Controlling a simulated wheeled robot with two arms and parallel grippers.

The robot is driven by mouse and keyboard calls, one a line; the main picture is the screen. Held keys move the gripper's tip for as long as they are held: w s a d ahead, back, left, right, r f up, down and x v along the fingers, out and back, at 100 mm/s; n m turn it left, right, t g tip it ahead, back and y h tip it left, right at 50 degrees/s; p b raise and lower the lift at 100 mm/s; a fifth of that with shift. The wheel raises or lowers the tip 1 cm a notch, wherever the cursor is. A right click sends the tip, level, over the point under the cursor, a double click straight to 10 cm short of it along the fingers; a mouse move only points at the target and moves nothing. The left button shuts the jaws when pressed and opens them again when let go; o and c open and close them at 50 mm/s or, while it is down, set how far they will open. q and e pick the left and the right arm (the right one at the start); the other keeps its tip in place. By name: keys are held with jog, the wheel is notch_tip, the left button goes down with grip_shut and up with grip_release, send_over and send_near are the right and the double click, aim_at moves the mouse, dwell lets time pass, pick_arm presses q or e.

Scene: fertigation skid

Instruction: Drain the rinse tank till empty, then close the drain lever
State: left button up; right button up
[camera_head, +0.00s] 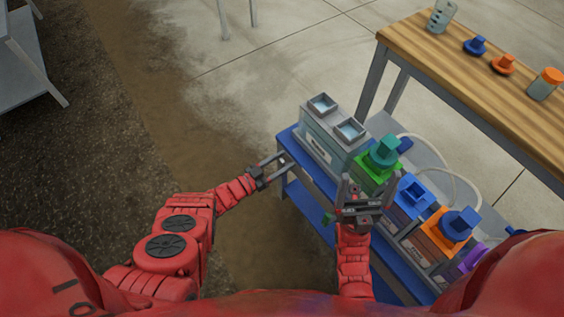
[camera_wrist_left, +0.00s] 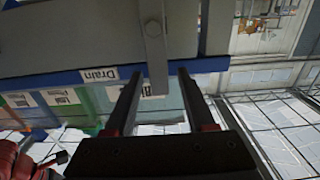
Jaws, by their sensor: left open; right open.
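A grey tank with two square openings (camera_head: 322,137) stands at the far left end of the blue skid; its water level is not readable. In the left wrist view a grey lever (camera_wrist_left: 155,55) hangs down from a round pivot, beside a "Drain" label (camera_wrist_left: 99,75) on a blue rail. My left gripper (camera_head: 275,165) is at the skid's left end, open. In the left wrist view its fingers (camera_wrist_left: 160,80) stand on either side of the lever's lower end, not closed on it. My right gripper (camera_head: 368,183) is open in front of the green-lidded container.
The blue skid (camera_head: 287,138) also carries a green container (camera_head: 367,172), a blue one (camera_head: 410,200) and an orange one (camera_head: 440,236). A pale hose loops behind them. A wooden bench (camera_head: 450,65) with caps and jars stands at right.

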pick_arm(q)
grip_shut()
dwell(1.4)
